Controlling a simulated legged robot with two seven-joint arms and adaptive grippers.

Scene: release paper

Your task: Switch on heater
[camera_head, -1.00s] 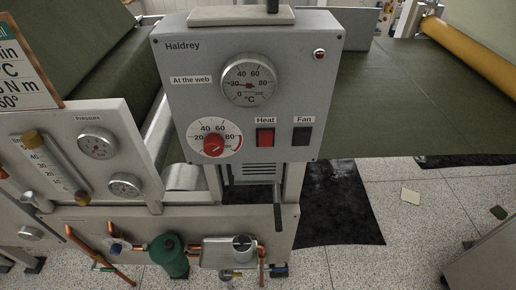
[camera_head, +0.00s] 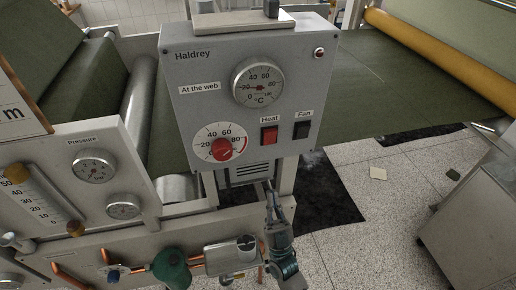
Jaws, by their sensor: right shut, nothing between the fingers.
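The heater control box (camera_head: 200,110) is a grey panel labelled Haldrey, in the middle of the head view. Its red Heat switch (camera_head: 269,135) sits at the lower right, left of the black Fan switch (camera_head: 301,130). A red knob (camera_head: 222,149) sits on a white dial at the lower left. A round temperature gauge (camera_head: 258,82) is above the switches, and a small red lamp (camera_head: 319,53) is at the upper right. My right gripper (camera_head: 271,187) is shut and empty, pointing up just below the box, apart from the switches. My left gripper is not in view.
A pressure panel (camera_head: 125,165) with two gauges stands at the left. Below are copper pipes and a green rounded fitting (camera_head: 172,268). Green sheet (camera_head: 400,90) and a yellow roller (camera_head: 440,58) lie behind. A grey cabinet (camera_head: 470,225) is at the right, with speckled floor between.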

